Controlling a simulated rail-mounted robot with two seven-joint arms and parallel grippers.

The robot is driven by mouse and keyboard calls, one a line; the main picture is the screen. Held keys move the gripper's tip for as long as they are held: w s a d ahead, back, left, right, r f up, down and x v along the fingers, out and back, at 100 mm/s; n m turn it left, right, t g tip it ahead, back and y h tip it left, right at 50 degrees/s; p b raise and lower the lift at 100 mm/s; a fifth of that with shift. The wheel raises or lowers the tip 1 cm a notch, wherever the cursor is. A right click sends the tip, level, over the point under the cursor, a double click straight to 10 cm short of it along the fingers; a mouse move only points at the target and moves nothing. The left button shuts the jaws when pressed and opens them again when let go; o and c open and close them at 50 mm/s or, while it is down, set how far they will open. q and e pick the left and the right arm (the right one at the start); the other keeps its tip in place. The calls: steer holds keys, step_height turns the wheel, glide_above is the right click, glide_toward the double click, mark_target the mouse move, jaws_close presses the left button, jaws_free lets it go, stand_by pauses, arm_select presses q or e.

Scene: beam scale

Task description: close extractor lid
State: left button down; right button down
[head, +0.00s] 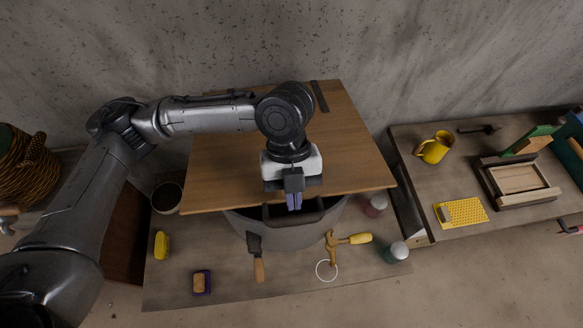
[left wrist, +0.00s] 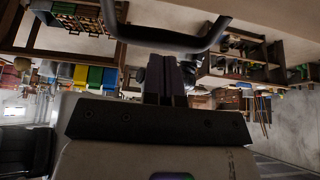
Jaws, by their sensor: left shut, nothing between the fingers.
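The extractor (head: 250,226) is a grey drum on the near table, and part of its dark inside shows at the front. A wide brown wooden board, which looks like its lid (head: 225,170), covers most of it from above; I cannot tell how far it is tilted. My left gripper (head: 294,202) points at the board's front edge, fingers shut and empty. Whether they touch the board is unclear. In the left wrist view the closed purple fingers (left wrist: 166,80) are near a dark curved bar (left wrist: 170,38), which may be a handle. My right gripper is not in view.
On the table in front lie a brush (head: 257,262), a yellow-handled tool (head: 350,240), a white ring (head: 326,271) and jars (head: 396,252). A yellow mug (head: 435,147) and wooden frame (head: 520,180) are on the right table. A concrete wall stands behind.

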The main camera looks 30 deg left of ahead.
mark_target(294, 225)
arm_select(q)
steer(key=shift+x, duration=1.25)
step_height(294, 225, down, 12)
steer(key=s+d+b, duration=0.1)
steer(key=s+b, duration=0.1)
steer(key=b, duration=0.3)
steer(key=r+p, duration=0.2)
steer(key=p, duration=0.1)
steer(key=w+r+p, duration=0.1)
steer(key=r+p, duration=0.2)
steer(key=shift+a+r, duration=0.15)
steer(key=shift+r, duration=0.05)
steer(key=b+v, duration=0.1)
steer(key=v, duration=0.1)
steer(key=b+v, duration=0.1)
steer(key=v, duration=0.2)
steer(key=s+d+v, duration=0.1)
steer(key=v, duration=0.1)
steer(key=shift+a+r+b, duration=0.1)
steer(key=shift+r+b, duration=0.3)
steer(key=shift+r, duration=0.25)
steer(key=shift+w+a+r, duration=0.1)
steer(key=shift+w+r, duration=0.05)
steer(key=shift+r, duration=0.55)
